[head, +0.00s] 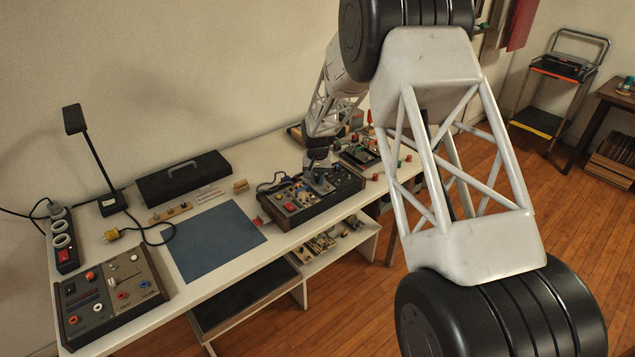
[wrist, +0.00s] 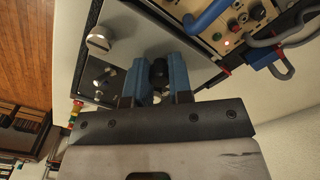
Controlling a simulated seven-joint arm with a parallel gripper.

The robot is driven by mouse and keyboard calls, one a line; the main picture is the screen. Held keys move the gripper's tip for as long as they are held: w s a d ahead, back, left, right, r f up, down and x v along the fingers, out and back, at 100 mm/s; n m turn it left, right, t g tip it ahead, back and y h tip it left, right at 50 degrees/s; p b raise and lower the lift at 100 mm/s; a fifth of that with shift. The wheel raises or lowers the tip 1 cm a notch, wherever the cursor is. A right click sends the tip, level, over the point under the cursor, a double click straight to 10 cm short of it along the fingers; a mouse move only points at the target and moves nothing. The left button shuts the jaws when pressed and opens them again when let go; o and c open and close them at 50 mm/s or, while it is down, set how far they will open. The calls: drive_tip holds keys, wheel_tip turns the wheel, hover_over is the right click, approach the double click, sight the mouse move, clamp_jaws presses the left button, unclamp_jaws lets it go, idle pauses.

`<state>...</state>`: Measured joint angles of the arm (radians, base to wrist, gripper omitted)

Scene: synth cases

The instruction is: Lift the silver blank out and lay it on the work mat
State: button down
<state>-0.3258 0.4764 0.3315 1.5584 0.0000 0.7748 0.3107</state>
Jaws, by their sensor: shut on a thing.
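My gripper (head: 319,167) is over the control case (head: 304,203) on the bench. In the wrist view its blue fingers (wrist: 160,82) are shut on a dark round knob (wrist: 159,69). The knob appears to belong to the silver blank (wrist: 135,35), a flat grey plate with a large slotted silver screw (wrist: 98,45) at one side. I cannot tell whether the plate is seated in the case or raised from it. The blue-grey work mat (head: 213,242) lies flat and bare on the bench, left of the case.
A second control panel (head: 108,295) stands at the bench's left end, near a desk lamp (head: 90,165) and a power strip (head: 63,240). A black box (head: 183,178) lies behind the mat. Cables (wrist: 280,40) run beside the case. Other electronics (head: 362,155) stand to the right.

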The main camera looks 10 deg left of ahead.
sight(317, 177)
wheel_tip(317, 177, up, 8)
drive_tip(key=shift+r, duration=0.1)
idle(0.4)
drive_tip(key=shift+r, duration=0.3)
idle(0.5)
drive_tip(key=shift+r, duration=0.75)
drive_tip(key=shift+r, duration=0.7)
drive_tip(key=s+a+f, duration=0.5)
drive_tip(key=s+a, duration=0.5)
drive_tip(key=s, duration=0.3)
drive_tip(key=s+a+f, duration=0.5)
drive_tip(key=s+a, duration=0.4)
drive_tip(key=s, duration=0.4)
drive_tip(key=shift+s+a+f, duration=0.15)
drive_tip(key=shift+s+a, duration=0.2)
drive_tip(key=shift+w+a, duration=0.1)
drive_tip(key=w+a, duration=0.3)
drive_tip(key=w, duration=0.1)
drive_tip(key=w+a+f, duration=0.1)
drive_tip(key=w+a, duration=0.2)
drive_tip(key=w, duration=0.1)
drive_tip(key=w+a, duration=0.3)
drive_tip(key=w, duration=0.1)
drive_tip(key=shift+w+a+f, duration=0.2)
drive_tip(key=shift+a+f, duration=0.05)
drive_tip(key=shift+a, duration=0.15)
